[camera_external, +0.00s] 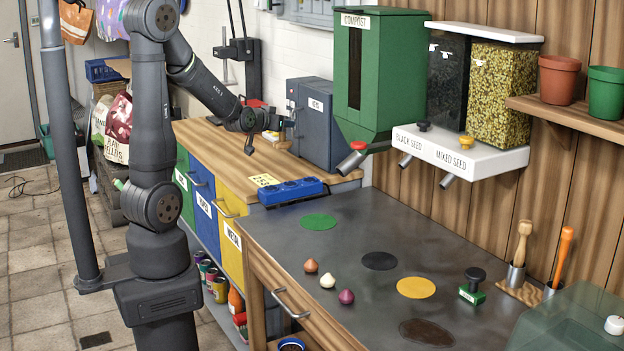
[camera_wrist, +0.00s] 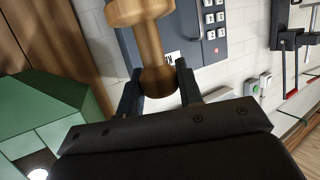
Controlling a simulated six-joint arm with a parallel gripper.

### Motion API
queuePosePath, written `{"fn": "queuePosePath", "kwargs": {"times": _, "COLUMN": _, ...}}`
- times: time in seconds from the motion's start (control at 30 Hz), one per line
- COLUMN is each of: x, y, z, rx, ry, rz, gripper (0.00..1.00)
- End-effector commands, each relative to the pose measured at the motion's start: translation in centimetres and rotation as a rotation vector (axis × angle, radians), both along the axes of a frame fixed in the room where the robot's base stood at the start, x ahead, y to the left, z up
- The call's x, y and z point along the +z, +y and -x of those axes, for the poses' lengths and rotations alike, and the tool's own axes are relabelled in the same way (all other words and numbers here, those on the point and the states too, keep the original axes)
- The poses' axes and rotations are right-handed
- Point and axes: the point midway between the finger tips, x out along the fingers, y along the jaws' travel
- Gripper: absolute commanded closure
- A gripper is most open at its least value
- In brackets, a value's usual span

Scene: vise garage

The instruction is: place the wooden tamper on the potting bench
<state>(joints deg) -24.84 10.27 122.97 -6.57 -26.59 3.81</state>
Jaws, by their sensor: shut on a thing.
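The wooden tamper (camera_wrist: 150,45), a turned wooden piece with a round knob and a wider end, is between my gripper's fingers (camera_wrist: 160,88) in the wrist view. My gripper is shut on it near the knob. In the external view my gripper (camera_external: 264,122) is over the wood-topped cabinet, beside the grey keypad box; the tamper is small and partly hidden there. The potting bench (camera_external: 370,225) has a dark grey top and stands at the front right, apart from my gripper.
The bench bears green, black, yellow and brown discs, several bulbs (camera_external: 327,281), a stamp (camera_external: 472,285) and upright wooden-handled tools (camera_external: 522,240). Seed and compost dispensers (camera_external: 460,150) overhang its back. A blue power strip (camera_external: 290,191) lies at the cabinet's near edge. The bench's left middle is clear.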

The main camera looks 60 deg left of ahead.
Motion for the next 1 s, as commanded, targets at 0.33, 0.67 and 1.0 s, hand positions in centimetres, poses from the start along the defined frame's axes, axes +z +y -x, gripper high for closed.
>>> {"fn": "queuePosePath", "kwargs": {"times": 0.33, "x": -2.9, "y": -11.9, "z": 0.0, "rx": -0.161, "ry": 0.003, "rz": 0.002, "gripper": 0.94}}
{"fn": "queuePosePath", "kwargs": {"times": 0.67, "x": -4.6, "y": -21.9, "z": -0.4, "rx": -0.330, "ry": 0.009, "rz": -0.008, "gripper": 0.94}}
{"fn": "queuePosePath", "kwargs": {"times": 1.0, "x": -5.2, "y": -34.8, "z": -2.7, "rx": -0.573, "ry": 0.009, "rz": -0.011, "gripper": 0.94}}
